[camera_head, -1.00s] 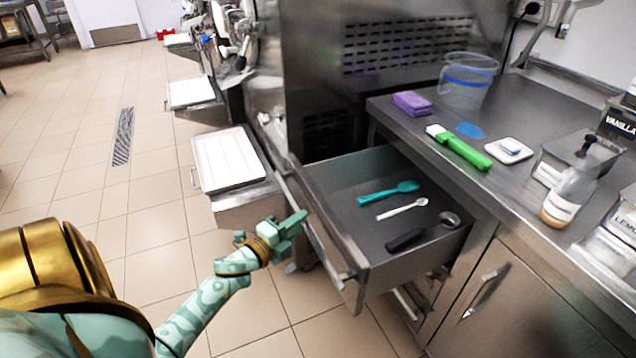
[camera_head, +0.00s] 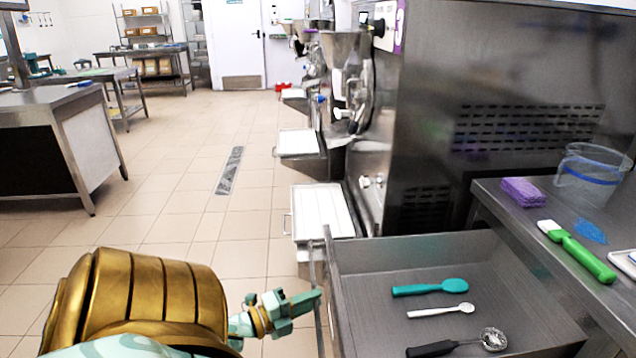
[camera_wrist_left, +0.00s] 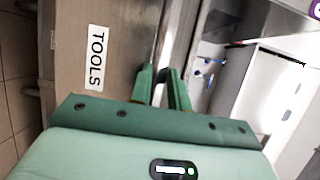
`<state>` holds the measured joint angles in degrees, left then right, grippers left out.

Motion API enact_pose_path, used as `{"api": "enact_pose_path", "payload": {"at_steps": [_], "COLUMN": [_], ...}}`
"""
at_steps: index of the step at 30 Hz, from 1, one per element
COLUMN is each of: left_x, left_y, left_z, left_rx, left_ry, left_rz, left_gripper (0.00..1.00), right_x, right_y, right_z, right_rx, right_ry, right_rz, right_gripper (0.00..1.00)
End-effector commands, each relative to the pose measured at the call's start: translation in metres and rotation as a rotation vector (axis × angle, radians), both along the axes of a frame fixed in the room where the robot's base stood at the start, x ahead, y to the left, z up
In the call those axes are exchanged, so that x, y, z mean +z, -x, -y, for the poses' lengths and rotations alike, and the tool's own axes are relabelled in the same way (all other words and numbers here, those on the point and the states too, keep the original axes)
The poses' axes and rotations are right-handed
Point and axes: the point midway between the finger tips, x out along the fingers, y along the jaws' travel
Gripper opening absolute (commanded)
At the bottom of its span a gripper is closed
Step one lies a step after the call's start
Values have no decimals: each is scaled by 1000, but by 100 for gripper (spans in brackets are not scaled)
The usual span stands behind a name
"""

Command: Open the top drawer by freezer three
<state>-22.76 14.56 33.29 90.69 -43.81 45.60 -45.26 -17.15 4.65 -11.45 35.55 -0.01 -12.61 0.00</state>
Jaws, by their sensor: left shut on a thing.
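The top drawer (camera_head: 375,318) is pulled out from under the counter at lower right in the head view. In it lie a teal spatula (camera_head: 430,288), a white spoon (camera_head: 441,310) and a black-handled metal utensil (camera_head: 433,348). My left gripper (camera_head: 316,298) is at the outer side of the drawer front. In the left wrist view its fingers (camera_wrist_left: 162,78) are shut around the drawer's bar handle (camera_wrist_left: 161,40), beside a front labelled TOOLS (camera_wrist_left: 97,58). My right gripper is not in view.
Freezers with white trays (camera_head: 322,212) line the aisle beyond the drawer. The counter (camera_head: 510,208) holds a purple block (camera_head: 523,191), a clear pitcher (camera_head: 590,172) and a green-handled tool (camera_head: 583,257). The tiled floor on the left is clear up to a steel table (camera_head: 60,100).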

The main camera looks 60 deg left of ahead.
Motion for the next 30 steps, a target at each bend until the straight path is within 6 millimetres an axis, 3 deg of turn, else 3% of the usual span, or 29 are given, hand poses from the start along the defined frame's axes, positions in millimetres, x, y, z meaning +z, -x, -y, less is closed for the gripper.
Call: {"api": "enact_pose_path", "payload": {"at_steps": [9,10,12,23,26,30], "left_x": [-2,-2,-2,-1,0,0], "left_y": [1,1,1,6,21,56], "left_z": [1,1,1,0,0,0], "left_rx": [-1,-1,-1,0,2,3], "left_ry": [1,1,1,1,2,2], "left_rz": [-4,-4,-4,-3,-4,-6], "left_gripper": [0,24,40,40,40,40], "right_x": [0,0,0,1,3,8], "right_y": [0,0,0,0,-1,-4], "right_z": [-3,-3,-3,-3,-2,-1], "right_rx": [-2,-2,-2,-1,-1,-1], "right_ry": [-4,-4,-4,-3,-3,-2], "right_rz": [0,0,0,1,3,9], "right_gripper": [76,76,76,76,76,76]}}
